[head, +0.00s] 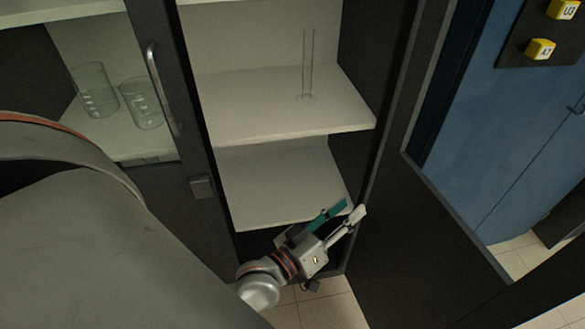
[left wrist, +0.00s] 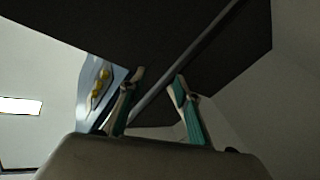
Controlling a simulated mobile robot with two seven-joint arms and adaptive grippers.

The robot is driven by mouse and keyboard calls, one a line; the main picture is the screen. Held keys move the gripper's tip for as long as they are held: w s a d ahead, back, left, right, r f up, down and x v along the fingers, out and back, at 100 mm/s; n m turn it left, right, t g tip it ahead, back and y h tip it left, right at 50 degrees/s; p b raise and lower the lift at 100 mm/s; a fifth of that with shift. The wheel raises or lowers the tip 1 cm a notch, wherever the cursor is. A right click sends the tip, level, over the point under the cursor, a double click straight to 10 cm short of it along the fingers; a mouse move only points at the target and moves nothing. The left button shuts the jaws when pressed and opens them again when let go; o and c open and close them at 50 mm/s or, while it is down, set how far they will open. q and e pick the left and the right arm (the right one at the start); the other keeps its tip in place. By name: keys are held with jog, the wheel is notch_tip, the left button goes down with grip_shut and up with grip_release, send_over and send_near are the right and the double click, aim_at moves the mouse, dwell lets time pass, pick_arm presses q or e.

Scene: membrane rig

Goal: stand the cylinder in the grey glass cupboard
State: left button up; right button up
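The cylinder (head: 308,65), tall, thin and clear, stands upright on the upper shelf (head: 270,110) of the grey cupboard, toward the right side. My left gripper (head: 352,212) is below and in front of it, low in the cupboard opening near the right-hand door. Its teal-padded fingers are apart with nothing between them. They also show apart in the left wrist view (left wrist: 158,88). The cylinder does not show in the left wrist view. My right gripper is not in view.
The cupboard's right door (head: 425,220) stands open close to my left gripper. Two glass beakers (head: 93,90) (head: 142,103) stand in the left compartment, behind the door handle (head: 163,88). A lower shelf (head: 280,185) is empty. A blue cabinet (head: 510,130) stands at right.

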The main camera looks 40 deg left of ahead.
pick_arm(q)
jog(key=s+a+f+m+g, duration=0.1)
jog(key=s+f+m+g, duration=0.3)
jog(key=s+f, duration=0.3)
jog(key=s+a+f+m+g+y, duration=0.1)
jog(key=s+a+f+m+g, duration=0.1)
jog(key=s+f, duration=0.6)
notch_tip(320, 180, down, 6)
jog(key=shift+s+r+m+g, duration=0.1)
jog(key=shift+s+m+g, duration=0.2)
jog(key=shift+m+g, duration=0.6)
jog(key=shift+a, duration=0.1)
